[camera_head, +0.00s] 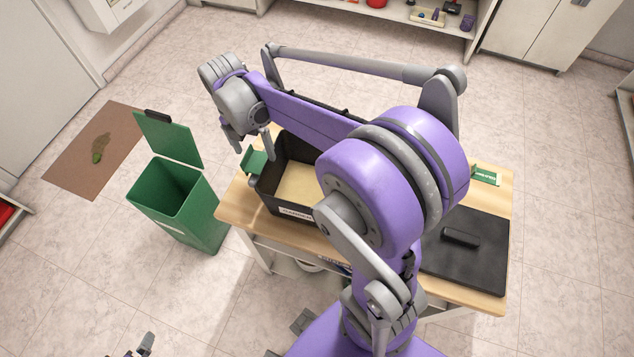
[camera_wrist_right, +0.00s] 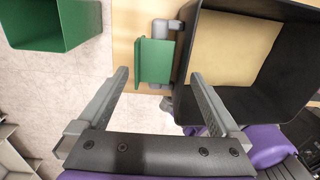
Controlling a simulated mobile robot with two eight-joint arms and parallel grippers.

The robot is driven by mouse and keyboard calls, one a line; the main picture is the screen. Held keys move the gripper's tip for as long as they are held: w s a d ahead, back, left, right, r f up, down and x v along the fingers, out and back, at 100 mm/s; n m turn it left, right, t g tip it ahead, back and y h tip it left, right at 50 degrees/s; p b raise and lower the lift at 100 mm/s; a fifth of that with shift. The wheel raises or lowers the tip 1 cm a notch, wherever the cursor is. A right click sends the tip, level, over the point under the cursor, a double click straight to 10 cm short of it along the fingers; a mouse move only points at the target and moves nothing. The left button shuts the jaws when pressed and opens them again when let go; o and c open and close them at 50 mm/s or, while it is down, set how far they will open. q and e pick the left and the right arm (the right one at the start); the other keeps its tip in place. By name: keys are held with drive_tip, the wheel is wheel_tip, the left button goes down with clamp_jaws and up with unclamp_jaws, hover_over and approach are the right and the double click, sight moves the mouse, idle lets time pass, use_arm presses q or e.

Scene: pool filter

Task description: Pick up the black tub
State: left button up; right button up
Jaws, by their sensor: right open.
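The black tub (camera_head: 268,192) stands on the wooden table, with a tan surface showing inside it and a pale label on its front wall. A green grip piece (camera_head: 253,160) sits on its left side; it also shows in the wrist view (camera_wrist_right: 153,62). My right gripper (camera_head: 249,146) is open and empty near that left side. In the wrist view, the green piece lies beyond and between the open fingertips (camera_wrist_right: 160,80), apart from them. My arm hides much of the tub's right part. Part of my left gripper (camera_head: 134,347) shows at the bottom edge.
A green bin (camera_head: 190,215) with its lid raised stands left of the table (camera_head: 235,208). A black lid with a handle (camera_head: 480,266) lies on the table's right end, near a green card (camera_head: 486,177). A brown mat (camera_head: 75,165) lies on the floor at left.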

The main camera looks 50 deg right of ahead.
sight(260, 161)
drive_tip(key=shift+s+f, duration=0.25)
drive_tip(key=shift+f, duration=0.75)
drive_tip(key=shift+d+f, duration=0.2)
drive_tip(key=shift+f, duration=1.2)
drive_tip(key=shift+d+f, duration=0.15)
drive_tip(key=shift+f, duration=1.2)
drive_tip(key=shift+c, duration=0.3)
drive_tip(key=c, duration=1.4)
drive_tip(key=shift+r, duration=0.1)
